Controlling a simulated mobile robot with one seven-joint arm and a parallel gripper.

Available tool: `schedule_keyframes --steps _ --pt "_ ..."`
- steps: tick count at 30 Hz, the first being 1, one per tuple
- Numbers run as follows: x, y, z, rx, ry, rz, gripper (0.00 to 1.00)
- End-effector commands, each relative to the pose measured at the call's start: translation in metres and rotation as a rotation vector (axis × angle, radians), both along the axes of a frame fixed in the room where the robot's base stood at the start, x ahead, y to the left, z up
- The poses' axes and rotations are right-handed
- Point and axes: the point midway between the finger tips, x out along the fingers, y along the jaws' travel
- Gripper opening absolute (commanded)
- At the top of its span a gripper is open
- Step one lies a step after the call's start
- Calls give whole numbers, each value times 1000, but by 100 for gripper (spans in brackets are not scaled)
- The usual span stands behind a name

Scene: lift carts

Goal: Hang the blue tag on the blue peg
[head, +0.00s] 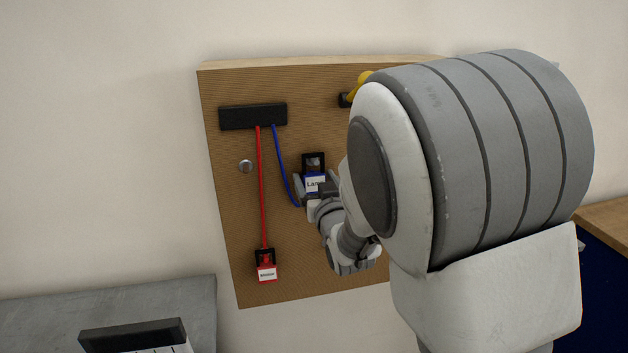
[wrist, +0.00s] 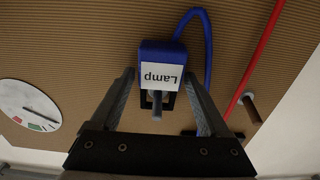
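The blue tag (head: 314,184) has a white label reading "Lamp" and a black frame at its top. It hangs from a slack blue cord and shows upside down in the wrist view (wrist: 161,55). My gripper (wrist: 160,76) has a fingertip against each side of the tag, so it looks shut on it, close to the brown board. A grey peg (wrist: 157,108) shows at the black frame. I cannot tell whether it passes through the frame, and I see no blue colour on it.
The brown board (head: 225,220) is on the wall. A black bar (head: 252,116) carries both cords. A red tag (head: 266,270) hangs low on its red cord. A round dial (wrist: 29,106) shows in the wrist view. My arm hides the board's right side.

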Motion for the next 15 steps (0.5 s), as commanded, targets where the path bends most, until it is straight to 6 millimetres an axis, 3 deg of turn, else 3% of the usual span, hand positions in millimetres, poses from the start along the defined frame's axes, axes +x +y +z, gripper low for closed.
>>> schedule_keyframes --steps 1,11,15 --pt "0 0 0 0 0 0 69" --pt "0 0 0 0 0 0 9" --pt "0 0 0 0 -1 0 6"
